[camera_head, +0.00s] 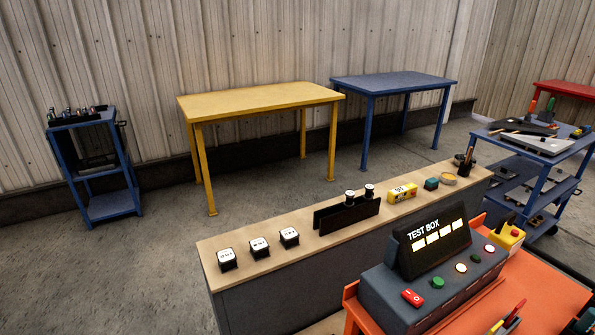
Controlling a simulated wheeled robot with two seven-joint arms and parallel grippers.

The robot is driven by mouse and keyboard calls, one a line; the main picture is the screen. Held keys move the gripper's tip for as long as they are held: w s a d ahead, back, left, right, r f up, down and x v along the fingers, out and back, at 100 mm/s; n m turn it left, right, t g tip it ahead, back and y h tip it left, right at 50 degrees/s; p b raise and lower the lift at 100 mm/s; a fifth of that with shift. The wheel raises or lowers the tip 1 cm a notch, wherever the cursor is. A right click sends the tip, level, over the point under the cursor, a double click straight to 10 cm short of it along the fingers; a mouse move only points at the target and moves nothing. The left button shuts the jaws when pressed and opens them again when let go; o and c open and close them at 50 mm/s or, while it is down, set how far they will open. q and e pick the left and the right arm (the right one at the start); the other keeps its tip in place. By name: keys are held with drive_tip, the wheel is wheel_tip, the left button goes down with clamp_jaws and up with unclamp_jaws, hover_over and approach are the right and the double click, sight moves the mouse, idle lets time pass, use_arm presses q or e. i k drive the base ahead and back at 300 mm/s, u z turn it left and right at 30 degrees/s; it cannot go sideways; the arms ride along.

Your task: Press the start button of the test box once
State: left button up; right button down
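The dark grey test box (400,318) stands on an orange-topped table at the lower right. Its raised black panel (433,240) reads "TEST BOX" and has a row of lit pale windows. Along the sloped front are a red rocker switch (412,298), a green button (437,283), a pale round element (461,268), a smaller dark green element (475,258) and another pale round element (489,247). No start label is readable; the larger green button is the likeliest start button. Neither of my grippers is in view.
A yellow box with a red knob (507,236) is beside the test box on the orange table (545,290). Tool handles (515,312) lie in front. Behind, a long wooden bench (330,245) holds small parts. A blue trolley (540,155) stands right.

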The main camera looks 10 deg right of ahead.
sight(438, 281)
drive_tip(key=z, duration=1.25)
